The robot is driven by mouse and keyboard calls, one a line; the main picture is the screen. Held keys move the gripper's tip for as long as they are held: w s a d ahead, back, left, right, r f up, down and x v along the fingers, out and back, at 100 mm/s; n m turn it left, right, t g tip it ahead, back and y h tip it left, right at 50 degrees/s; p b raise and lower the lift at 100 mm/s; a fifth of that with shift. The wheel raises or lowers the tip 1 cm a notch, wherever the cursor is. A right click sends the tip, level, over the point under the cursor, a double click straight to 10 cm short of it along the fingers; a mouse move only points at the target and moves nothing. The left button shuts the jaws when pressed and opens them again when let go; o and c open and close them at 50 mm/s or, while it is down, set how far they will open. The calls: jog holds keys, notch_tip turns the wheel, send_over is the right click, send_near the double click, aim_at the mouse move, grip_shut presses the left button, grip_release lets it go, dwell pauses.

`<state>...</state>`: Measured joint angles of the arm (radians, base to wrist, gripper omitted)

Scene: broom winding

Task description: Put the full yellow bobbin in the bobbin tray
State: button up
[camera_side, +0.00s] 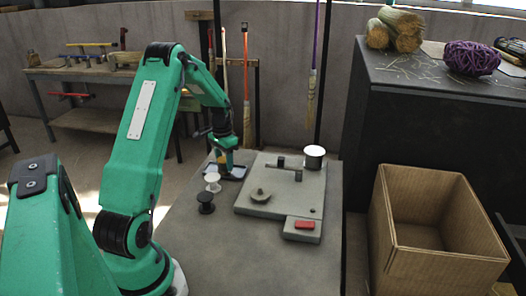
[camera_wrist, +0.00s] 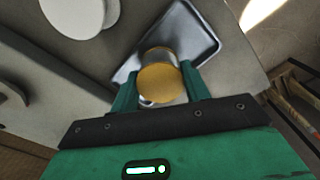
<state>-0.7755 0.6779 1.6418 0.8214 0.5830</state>
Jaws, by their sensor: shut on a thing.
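My gripper (camera_wrist: 159,84) is shut on the yellow bobbin (camera_wrist: 158,82), with one finger on each side of it. The bobbin's round yellow end faces the wrist camera. The shallow grey bobbin tray (camera_wrist: 208,36) lies just beyond and under the bobbin in the wrist view. In the side view my gripper (camera_side: 223,160) points down at the tray (camera_side: 238,173), at the back left of the grey table, and the bobbin is mostly hidden. I cannot tell whether the bobbin touches the tray floor.
A white bobbin (camera_side: 212,178) and a black bobbin (camera_side: 205,202) stand close in front of the tray. The winding machine (camera_side: 272,205), with a white-topped cylinder (camera_side: 314,156) at its back corner, stands to the right. A cardboard box (camera_side: 430,263) is further right. The table front is clear.

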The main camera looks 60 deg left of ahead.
aim_at(224, 159)
jog(key=shift+f, duration=0.1)
jog(key=o, duration=1)
notch_tip(224, 159, up, 12)
jog(key=shift+r, duration=0.15)
jog(key=shift+d+r, duration=0.1)
dwell(0.5)
